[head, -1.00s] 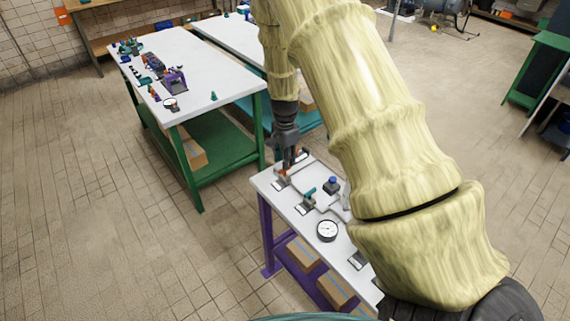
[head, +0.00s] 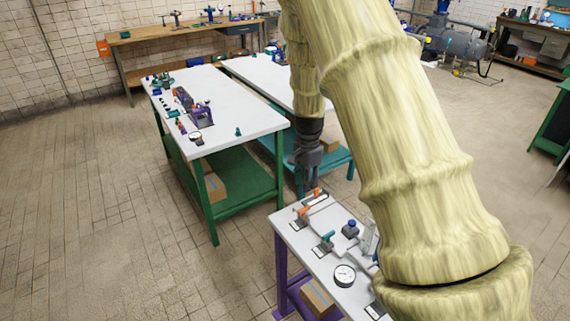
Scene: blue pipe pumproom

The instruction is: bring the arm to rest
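My arm, in a pale yellow cover, reaches from the lower right up and over in the head view. My gripper (head: 304,186) hangs pointing down at its far end, above the far left end of the purple-legged table (head: 293,235). Its dark fingers are small in the picture, and I cannot tell whether they are open or shut. An orange-handled part (head: 312,200) lies on the table just below the fingertips. I cannot tell whether they touch it. My arm hides part of the table's right side.
On the purple-legged table are a gauge (head: 344,275), a teal-handled valve (head: 326,242) and a blue-topped part (head: 350,229). A green table (head: 240,122) with fittings stands to the left, and another white-topped table (head: 262,75) behind. Tiled floor at left is clear.

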